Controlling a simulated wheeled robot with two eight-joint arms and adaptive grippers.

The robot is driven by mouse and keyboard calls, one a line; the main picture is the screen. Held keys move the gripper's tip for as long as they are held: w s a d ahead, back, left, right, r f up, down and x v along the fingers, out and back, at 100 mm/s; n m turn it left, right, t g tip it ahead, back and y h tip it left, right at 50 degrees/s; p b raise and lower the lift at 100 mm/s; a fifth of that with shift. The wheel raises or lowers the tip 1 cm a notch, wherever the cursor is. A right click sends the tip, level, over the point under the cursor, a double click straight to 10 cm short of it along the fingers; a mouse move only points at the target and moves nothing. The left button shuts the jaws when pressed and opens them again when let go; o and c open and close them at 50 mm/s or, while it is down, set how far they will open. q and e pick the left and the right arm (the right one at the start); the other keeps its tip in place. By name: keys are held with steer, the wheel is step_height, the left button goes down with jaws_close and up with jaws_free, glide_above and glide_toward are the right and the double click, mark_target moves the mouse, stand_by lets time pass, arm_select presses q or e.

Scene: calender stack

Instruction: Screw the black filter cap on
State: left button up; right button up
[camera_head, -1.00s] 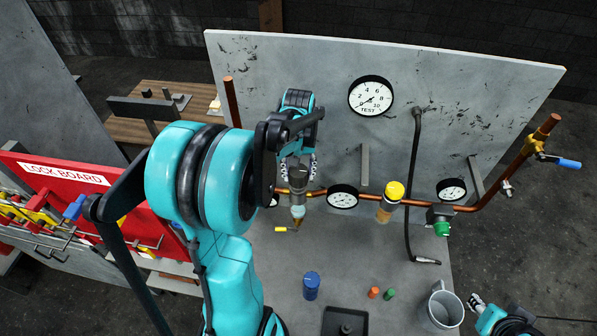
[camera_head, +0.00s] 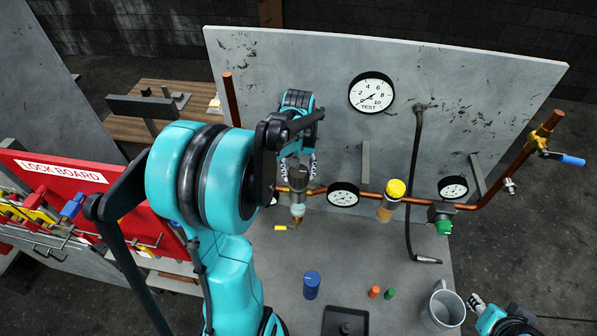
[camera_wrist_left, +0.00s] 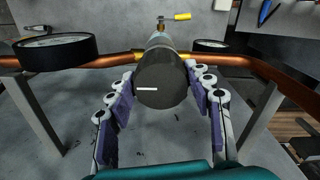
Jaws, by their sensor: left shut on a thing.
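The black filter cap (camera_wrist_left: 163,76) has a short white mark and sits at the top of the left filter on the copper pipe, in line with its bowl. In the head view the cap (camera_head: 298,183) is partly covered by my fingers, above the pale filter bowl (camera_head: 297,211). My left gripper (camera_head: 299,168) is shut on the cap from above, with its fingers (camera_wrist_left: 163,93) on either side. I cannot tell how far the cap is seated. My right gripper (camera_head: 474,303) is at the lower right, away from the filter; its jaw opening is unclear.
The copper pipe (camera_head: 415,201) carries gauges (camera_head: 343,195) and a yellow-capped filter (camera_head: 390,200). A small yellow handle (camera_head: 280,228) juts out below the left filter. A blue cylinder (camera_head: 311,285), a black tray (camera_head: 345,318) and a grey mug (camera_head: 443,305) stand in front. A black hose (camera_head: 414,170) hangs at right.

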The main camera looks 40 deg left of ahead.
arm_select(q)
steer(key=shift+f+b, duration=0.5)
steer(key=shift+f, duration=0.1)
steer(key=shift+m, duration=1.1)
steer(key=shift+m+b, duration=0.4)
steer(key=shift+m, duration=0.7)
